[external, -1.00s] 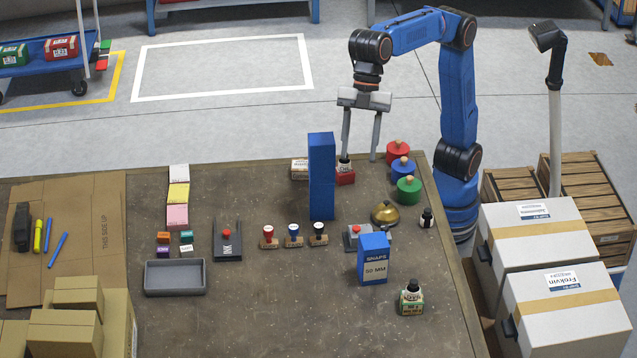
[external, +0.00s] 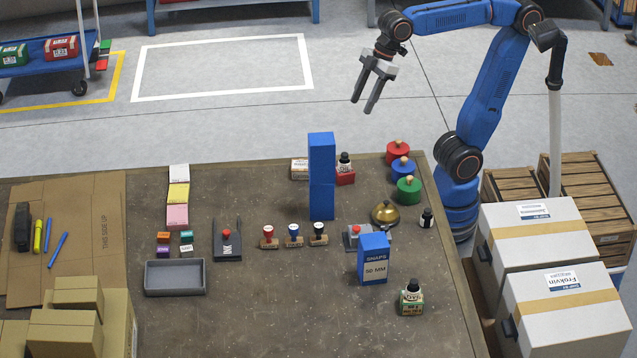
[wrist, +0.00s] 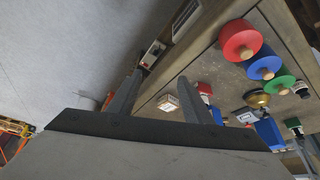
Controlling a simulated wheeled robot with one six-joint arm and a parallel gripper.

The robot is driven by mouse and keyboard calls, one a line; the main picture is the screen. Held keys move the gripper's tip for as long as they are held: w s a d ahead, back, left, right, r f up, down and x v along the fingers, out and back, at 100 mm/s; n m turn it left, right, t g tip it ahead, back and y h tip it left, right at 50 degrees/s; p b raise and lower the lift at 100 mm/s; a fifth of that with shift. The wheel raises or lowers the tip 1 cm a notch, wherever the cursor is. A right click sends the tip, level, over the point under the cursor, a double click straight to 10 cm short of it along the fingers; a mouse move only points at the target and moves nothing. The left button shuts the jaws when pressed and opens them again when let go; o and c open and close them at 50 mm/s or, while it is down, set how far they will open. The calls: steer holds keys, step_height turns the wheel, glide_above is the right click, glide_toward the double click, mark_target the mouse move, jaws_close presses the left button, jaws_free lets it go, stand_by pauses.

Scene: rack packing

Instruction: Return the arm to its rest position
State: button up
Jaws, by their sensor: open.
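My arm (external: 490,90) is raised behind the far right part of the table. My gripper (external: 362,107) is open and empty, with a gap between its two fingers. It hangs in the air beyond the table's back edge, above the grey floor, clear of the objects. In the wrist view my gripper's fingers (wrist: 160,92) are apart with nothing held between them.
The table (external: 270,285) carries a tall blue box (external: 321,180), a red box with a small bottle (external: 344,165), red, blue and green knobbed cylinders (external: 402,170) and a brass bell (external: 385,213). White cartons (external: 535,240) stand at right. Air around my gripper is free.

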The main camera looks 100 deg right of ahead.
steer(key=s+d+f+m+h, duration=0.1)
steer(key=s+d+f+m, duration=0.1)
steer(key=s+d+f, duration=0.4)
steer(key=s+d+f+m+h, duration=0.1)
steer(key=s+d+f+m, duration=0.2)
steer(key=s+d+f, duration=0.3)
step_height(320, 180, down, 5)
steer(key=shift+s+d+f, duration=0.1)
steer(key=shift+s+d, duration=0.15)
steer(key=shift+s, duration=0.9)
